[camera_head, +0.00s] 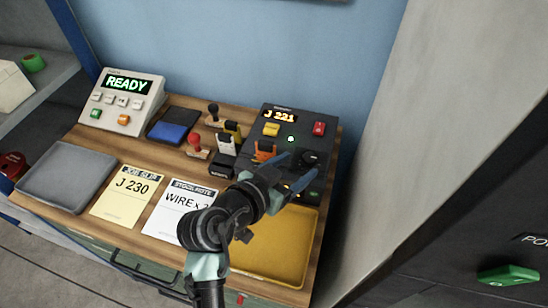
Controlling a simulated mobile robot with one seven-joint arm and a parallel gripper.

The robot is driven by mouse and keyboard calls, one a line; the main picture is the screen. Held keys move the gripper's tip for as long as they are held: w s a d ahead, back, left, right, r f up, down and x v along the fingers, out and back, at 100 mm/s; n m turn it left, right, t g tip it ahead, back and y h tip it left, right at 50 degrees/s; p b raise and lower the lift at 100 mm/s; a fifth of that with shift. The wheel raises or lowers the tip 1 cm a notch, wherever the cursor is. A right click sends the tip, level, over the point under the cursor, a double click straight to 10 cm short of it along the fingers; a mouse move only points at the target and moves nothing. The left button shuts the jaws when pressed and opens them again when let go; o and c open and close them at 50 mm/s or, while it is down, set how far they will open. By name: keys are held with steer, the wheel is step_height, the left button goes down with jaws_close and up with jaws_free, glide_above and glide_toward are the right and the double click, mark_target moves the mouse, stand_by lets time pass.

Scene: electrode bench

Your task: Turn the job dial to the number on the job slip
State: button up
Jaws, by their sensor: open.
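The job slip (126,198) is a yellow sheet on the bench, and it reads J 230. The dark control box (262,138) at the back right has a small lit display (279,116) that appears to read J 221; its last digits are small. The job dial (309,158) looks like a black knob on the right of the box's face, partly hidden by my gripper. My gripper (303,165) is open, its blue fingers spread at the dial. I cannot tell whether they touch it.
A yellow tray (298,275) lies under my arm, and a grey tray (40,178) is at the left. A white stock note (172,212) lies beside the slip. Stamps, a blue pad (174,127) and a READY console (120,100) stand behind. A grey wall closes the right side.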

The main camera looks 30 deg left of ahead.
steer(key=v, duration=0.8)
steer(key=shift+b, duration=0.4)
